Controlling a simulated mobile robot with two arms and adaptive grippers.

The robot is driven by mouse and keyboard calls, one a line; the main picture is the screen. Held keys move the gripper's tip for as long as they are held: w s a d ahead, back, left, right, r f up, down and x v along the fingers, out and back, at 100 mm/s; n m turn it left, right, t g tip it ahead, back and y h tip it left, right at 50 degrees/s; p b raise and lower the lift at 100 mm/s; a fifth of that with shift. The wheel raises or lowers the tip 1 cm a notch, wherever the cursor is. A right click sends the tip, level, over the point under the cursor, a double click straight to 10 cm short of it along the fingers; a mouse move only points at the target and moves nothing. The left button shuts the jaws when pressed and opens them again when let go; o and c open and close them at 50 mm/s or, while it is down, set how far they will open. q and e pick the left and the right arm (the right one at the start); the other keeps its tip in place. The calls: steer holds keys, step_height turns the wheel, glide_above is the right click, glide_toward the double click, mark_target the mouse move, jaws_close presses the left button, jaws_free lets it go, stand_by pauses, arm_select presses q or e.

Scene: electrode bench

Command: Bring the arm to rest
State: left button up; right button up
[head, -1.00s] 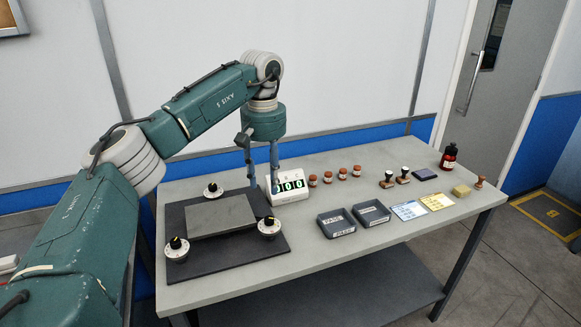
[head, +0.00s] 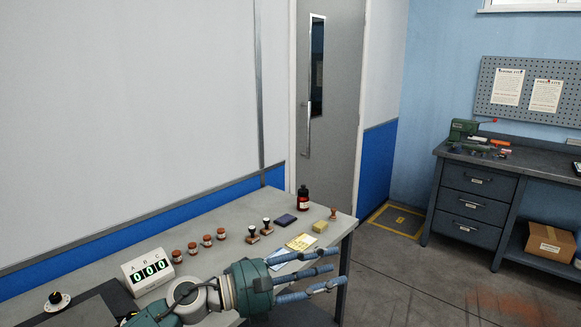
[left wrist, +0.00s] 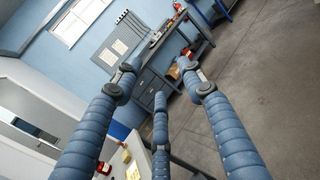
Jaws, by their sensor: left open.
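My left arm reaches in low at the bottom of the head view, over the front of the bench (head: 225,236). My left gripper (head: 335,268) points to the right, with its blue fingers spread, open and empty, near the bench's right end. In the left wrist view the gripper (left wrist: 158,80) shows its fingers apart with nothing between them. The hand hides part of the bench front and the cards there. My right gripper is in neither view.
The bench bears a counter reading 000 (head: 148,271), a dial (head: 57,300), several small red-brown jars (head: 207,240), two stamps (head: 260,230), a dark bottle (head: 303,198) and a yellow block (head: 320,226). A drawer desk (head: 478,205) stands right. Open floor (head: 400,280) lies between.

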arm_select(q)
steer(key=w+a+n+t+y, duration=0.1)
steer(key=a+n+t+y, duration=0.4)
steer(key=n, duration=0.7)
steer(key=w+a+n+t+y, duration=0.2)
steer(key=a+n+t, duration=0.3)
steer(key=n+t, duration=0.5)
steer(key=s+a+f+n+g+y, duration=0.45)
steer(key=a+f+n, duration=0.25)
steer(key=f+n, duration=0.25)
steer(key=s+a+f+n+g+y, duration=0.35)
steer(key=a+f+n+y, duration=0.35)
steer(key=n, duration=0.3)
steer(key=s+a+f+n+g+h, duration=0.15)
steer(key=s+f+n+g, duration=0.5)
steer(key=s, duration=0.65)
steer(key=s+a+f+n+g, duration=0.2)
steer(key=s+f+n+g, duration=0.1)
steer(key=s+f, duration=0.8)
steer(key=s+f+g, duration=0.1)
steer(key=s+f, duration=0.2)
steer(key=f, duration=0.9)
steer(key=s+f, duration=0.3)
steer(key=f, duration=1)
steer(key=s+a+f+g, duration=0.1)
steer(key=s+a+f, duration=0.2)
steer(key=s+f, duration=1.2)
steer(key=shift+s+f, duration=0.2)
steer(key=shift+s, duration=0.45)
steer(key=shift+g, duration=0.25)
